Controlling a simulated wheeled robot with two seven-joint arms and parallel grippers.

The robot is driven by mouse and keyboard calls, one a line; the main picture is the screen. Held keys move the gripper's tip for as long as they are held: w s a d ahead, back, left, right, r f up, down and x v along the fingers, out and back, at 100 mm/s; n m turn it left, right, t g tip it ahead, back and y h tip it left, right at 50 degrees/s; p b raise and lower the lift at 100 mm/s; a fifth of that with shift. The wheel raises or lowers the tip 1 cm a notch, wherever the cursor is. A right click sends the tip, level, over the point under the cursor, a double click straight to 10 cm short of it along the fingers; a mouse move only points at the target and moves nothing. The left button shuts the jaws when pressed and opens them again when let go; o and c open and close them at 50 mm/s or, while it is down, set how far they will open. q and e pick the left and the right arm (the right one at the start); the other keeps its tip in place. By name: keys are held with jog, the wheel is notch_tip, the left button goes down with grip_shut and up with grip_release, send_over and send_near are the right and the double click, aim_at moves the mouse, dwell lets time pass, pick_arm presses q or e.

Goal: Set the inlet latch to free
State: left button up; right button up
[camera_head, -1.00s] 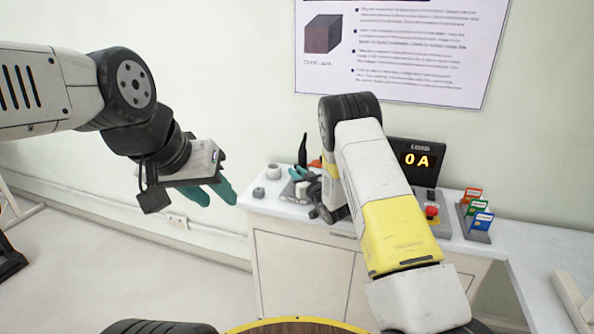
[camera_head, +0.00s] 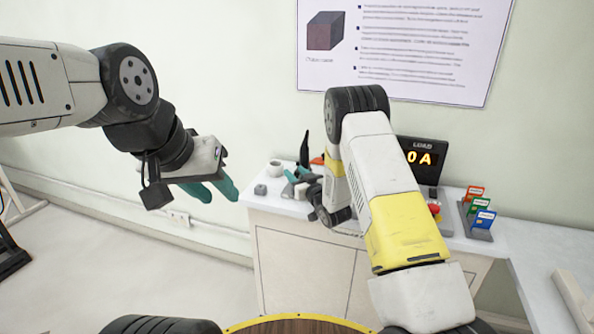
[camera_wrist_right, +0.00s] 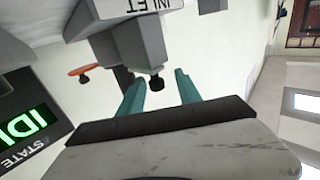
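In the right wrist view a grey block with an INLET label (camera_wrist_right: 142,38) is at the top, with a small black knob (camera_wrist_right: 156,82) on its near side. I cannot tell the latch's setting. My right gripper (camera_wrist_right: 159,88) is open, its teal fingers apart on either side of the knob's line; contact is not visible. In the head view the right gripper (camera_head: 298,175) is over the bench's left part, partly hidden by my arm.
A screen (camera_wrist_right: 28,125) with green letters and STATE is left in the wrist view, and an orange disc (camera_wrist_right: 88,70) is beyond it. On the bench (camera_head: 315,238) stand a 0 A load display (camera_head: 424,157), a red button (camera_head: 434,207) and coloured cards (camera_head: 478,212).

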jog(key=v, duration=0.7)
jog(key=shift+s+d, duration=0.15)
jog(key=shift+s, duration=0.25)
jog(key=shift+r, duration=0.15)
jog(key=s+d+r+m+g+h, duration=0.25)
jog(key=d+r, duration=0.25)
jog(key=r, duration=0.4)
jog(key=s+d+r+m+g+h, duration=0.1)
jog(key=s+d+r+h, duration=0.3)
jog(key=r, duration=0.4)
jog(key=s+d+r+g, duration=0.1)
jog(key=s+r+g, duration=0.1)
jog(key=s, duration=1.3)
jog(key=s+d+r+m+g, duration=0.1)
jog(key=s+r+g, duration=0.2)
jog(key=s, duration=1.3)
jog(key=shift+d+g, duration=0.4)
jog(key=shift+g, duration=0.25)
